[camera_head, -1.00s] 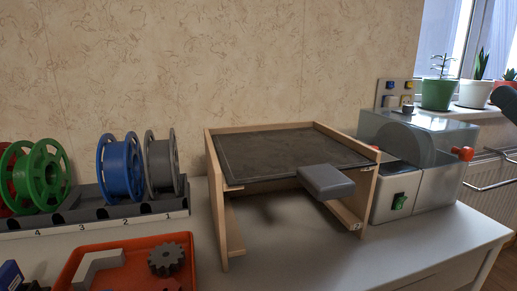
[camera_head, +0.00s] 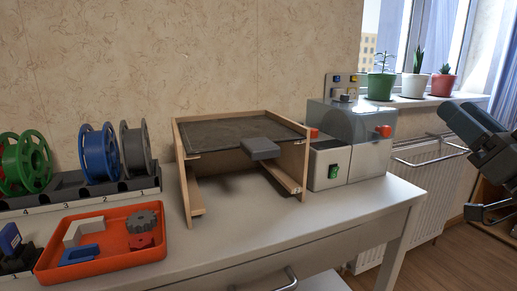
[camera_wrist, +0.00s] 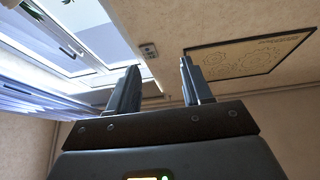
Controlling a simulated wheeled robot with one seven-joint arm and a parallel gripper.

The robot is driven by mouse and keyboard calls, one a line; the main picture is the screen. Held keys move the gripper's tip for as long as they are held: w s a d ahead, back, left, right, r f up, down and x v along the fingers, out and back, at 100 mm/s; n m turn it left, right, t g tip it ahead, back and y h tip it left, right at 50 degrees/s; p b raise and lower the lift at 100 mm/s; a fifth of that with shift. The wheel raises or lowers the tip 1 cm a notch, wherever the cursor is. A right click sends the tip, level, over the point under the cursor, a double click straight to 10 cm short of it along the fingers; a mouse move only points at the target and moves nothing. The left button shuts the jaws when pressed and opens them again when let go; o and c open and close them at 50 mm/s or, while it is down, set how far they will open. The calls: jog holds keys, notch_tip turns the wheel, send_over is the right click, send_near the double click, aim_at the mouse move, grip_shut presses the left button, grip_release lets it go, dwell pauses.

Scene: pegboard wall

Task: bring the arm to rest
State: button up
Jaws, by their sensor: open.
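My gripper (camera_wrist: 160,88) shows in the wrist view with its two fingers apart and nothing between them. The wrist view faces the window, the ceiling and a framed picture on the wall. In the head view, part of my arm (camera_head: 484,140) shows at the right edge, over the floor and clear of the table. The gripper's fingers cannot be made out there.
A table (camera_head: 240,238) holds a wooden frame (camera_head: 188,190) with a grey block (camera_head: 260,148), a machine (camera_head: 350,150), an orange tray (camera_head: 105,262) and several spools (camera_head: 100,155). Potted plants (camera_head: 413,85) stand on the windowsill above a radiator (camera_head: 425,165).

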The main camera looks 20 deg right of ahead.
jog(key=s+a+f+m+g+h, duration=0.2)
jog(key=a+f+g, duration=0.15)
jog(key=f, duration=0.75)
jog(key=s+a+f+m+g+h, duration=0.15)
jog(key=a+f, duration=0.35)
jog(key=f, duration=0.5)
jog(key=s+a+f+n+g+y, duration=0.1)
jog(key=s+a+f+g, duration=0.1)
jog(key=s+a+f, duration=0.45)
jog(key=s+a+f+n+g+y, duration=0.1)
jog(key=s+a+f, duration=0.3)
jog(key=s, duration=0.6)
jog(key=s+a+n+y, duration=0.2)
jog(key=s+a+n, duration=0.15)
jog(key=s, duration=0.55)
notch_tip(320, 180, up, 24)
jog(key=m+p, duration=0.1)
jog(key=p, duration=2.3)
jog(key=shift+w+g, duration=0.2)
jog(key=shift+g, duration=0.2)
jog(key=shift+c, duration=0.5)
